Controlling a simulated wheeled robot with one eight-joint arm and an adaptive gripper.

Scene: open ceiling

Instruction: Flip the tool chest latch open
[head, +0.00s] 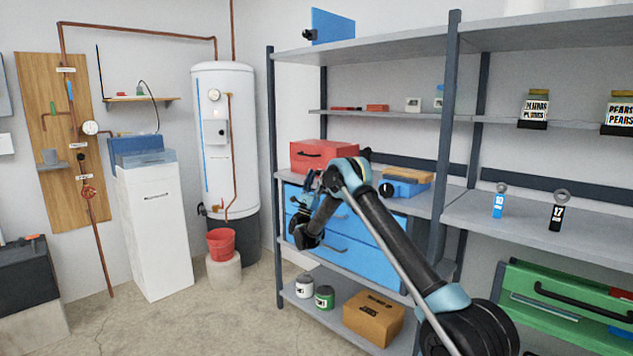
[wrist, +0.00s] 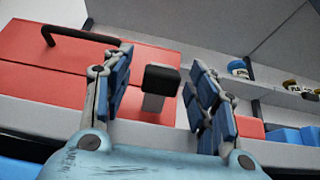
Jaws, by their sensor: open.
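A latch (wrist: 160,82), a grey stub with a black end, stands out from the red front. My gripper (wrist: 162,100) is open, with one blue-padded finger on each side of the latch and visible gaps to both. Contact with the latch cannot be seen.
A shelf post (head: 447,140) rises right of my arm. A blue item with a wooden top (head: 405,185) sits right of the chest.

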